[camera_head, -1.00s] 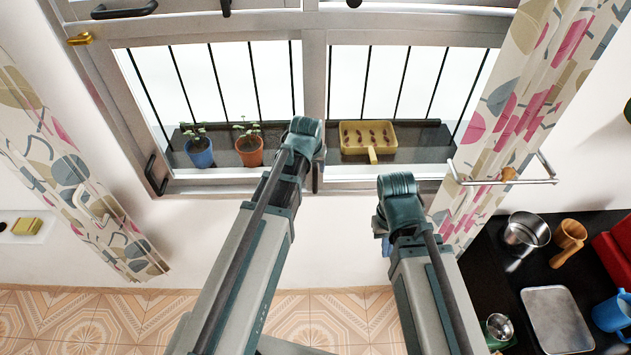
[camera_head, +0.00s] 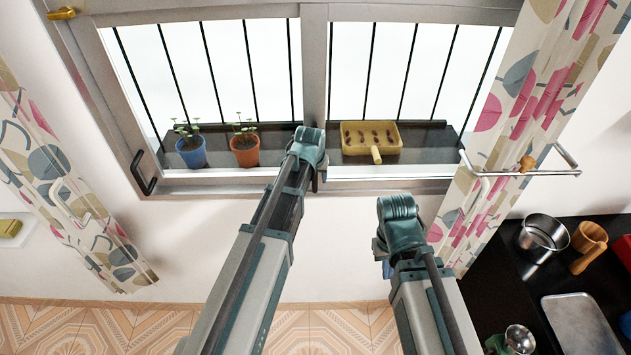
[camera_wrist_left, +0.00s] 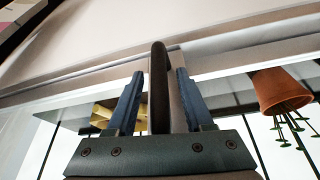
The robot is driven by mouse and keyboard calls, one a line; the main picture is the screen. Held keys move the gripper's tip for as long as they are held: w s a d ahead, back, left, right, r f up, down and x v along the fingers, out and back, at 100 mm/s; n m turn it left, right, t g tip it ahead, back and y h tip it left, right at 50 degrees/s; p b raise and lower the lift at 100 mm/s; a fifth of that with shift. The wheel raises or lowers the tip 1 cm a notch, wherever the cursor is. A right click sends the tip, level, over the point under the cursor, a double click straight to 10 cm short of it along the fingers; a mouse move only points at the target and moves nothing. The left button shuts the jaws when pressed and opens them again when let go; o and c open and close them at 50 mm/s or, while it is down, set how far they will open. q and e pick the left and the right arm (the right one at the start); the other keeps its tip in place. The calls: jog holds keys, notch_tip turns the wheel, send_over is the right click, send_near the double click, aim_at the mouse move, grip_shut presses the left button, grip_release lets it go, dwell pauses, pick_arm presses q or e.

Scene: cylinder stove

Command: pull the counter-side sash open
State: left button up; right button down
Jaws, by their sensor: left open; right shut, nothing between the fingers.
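The counter-side sash (camera_head: 410,184) is the right half of the grey-framed window, on the side of the black counter. It looks closed or nearly so in the head view. My left gripper (camera_head: 317,172) is at the lower middle of the window, by the centre post. In the left wrist view, my left gripper (camera_wrist_left: 160,76) is open, with one finger on each side of a dark upright bar handle (camera_wrist_left: 158,75). A gap shows beside the handle. In the head view my arm largely hides the handle. My right gripper (camera_head: 383,250) is shut, below the sash, its fingertips mostly hidden.
A yellow tray (camera_head: 357,140) and two potted plants (camera_head: 246,152) stand on the sill behind the glass. A curtain (camera_head: 495,150) and a rail (camera_head: 545,173) flank the right side. The wall below the window is bare.

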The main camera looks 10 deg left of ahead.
pick_arm(q)
grip_shut()
dwell(1.4)
